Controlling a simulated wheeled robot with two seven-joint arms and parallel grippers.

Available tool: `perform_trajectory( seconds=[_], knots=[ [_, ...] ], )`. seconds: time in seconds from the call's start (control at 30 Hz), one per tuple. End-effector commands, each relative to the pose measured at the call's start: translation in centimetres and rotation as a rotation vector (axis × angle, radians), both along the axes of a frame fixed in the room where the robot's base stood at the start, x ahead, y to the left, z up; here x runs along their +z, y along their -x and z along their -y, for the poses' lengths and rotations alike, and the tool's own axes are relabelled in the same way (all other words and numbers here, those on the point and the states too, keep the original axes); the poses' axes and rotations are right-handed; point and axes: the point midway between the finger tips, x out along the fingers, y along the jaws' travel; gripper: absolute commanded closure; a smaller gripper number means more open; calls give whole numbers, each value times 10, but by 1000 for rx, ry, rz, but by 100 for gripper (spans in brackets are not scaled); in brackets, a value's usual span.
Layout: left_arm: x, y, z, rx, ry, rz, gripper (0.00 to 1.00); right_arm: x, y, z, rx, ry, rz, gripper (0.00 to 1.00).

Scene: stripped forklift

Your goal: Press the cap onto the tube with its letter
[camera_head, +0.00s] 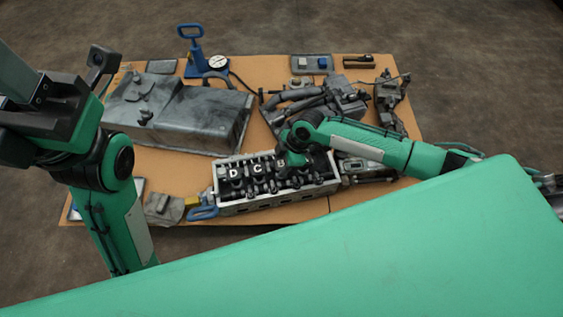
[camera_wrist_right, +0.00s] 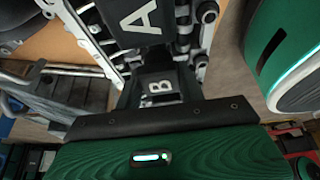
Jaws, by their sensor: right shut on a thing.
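A row of black lettered plates runs along a grey engine part with several tubes (camera_head: 325,188). In the head view the letters D (camera_head: 233,171), C (camera_head: 257,167) and B (camera_head: 281,162) show. My right gripper (camera_head: 292,157) is down over the row near B, and hides what lies just right of it. In the right wrist view a large letter A (camera_wrist_right: 140,17) lies ahead. A small piece lettered B (camera_wrist_right: 158,86), which looks like the cap, is between the dark fingers, and the gripper is shut on it. The cap's underside and its contact with a tube are hidden.
The engine part lies on a brown table (camera_head: 180,190). A grey tank (camera_head: 185,115) is behind left, manifold parts (camera_head: 315,100) behind right. A blue-handled pump (camera_head: 192,50) and a tray (camera_head: 311,65) stand at the back. My left arm is at the left.

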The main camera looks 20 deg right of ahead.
Motion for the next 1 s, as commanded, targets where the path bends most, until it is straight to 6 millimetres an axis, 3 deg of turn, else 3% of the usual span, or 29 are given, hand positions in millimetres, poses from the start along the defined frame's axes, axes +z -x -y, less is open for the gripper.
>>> perform_trajectory(
  seconds=[0.77, 0.8, 0.9, 1.0],
  knots=[
    [5, 0, 0, 0, 0, 0, 55, -2, 0, 0, 0, 0, 0, 83],
    [5, 0, 0, 0, 0, 0, 55, -2, 0, 0, 0, 0, 0, 55],
    [5, 0, 0, 0, 0, 0, 55, -2, 0, 0, 0, 0, 0, 35],
    [5, 0, 0, 0, 0, 0, 55, -2, 0, 0, 0, 0, 0, 35]
  ],
)
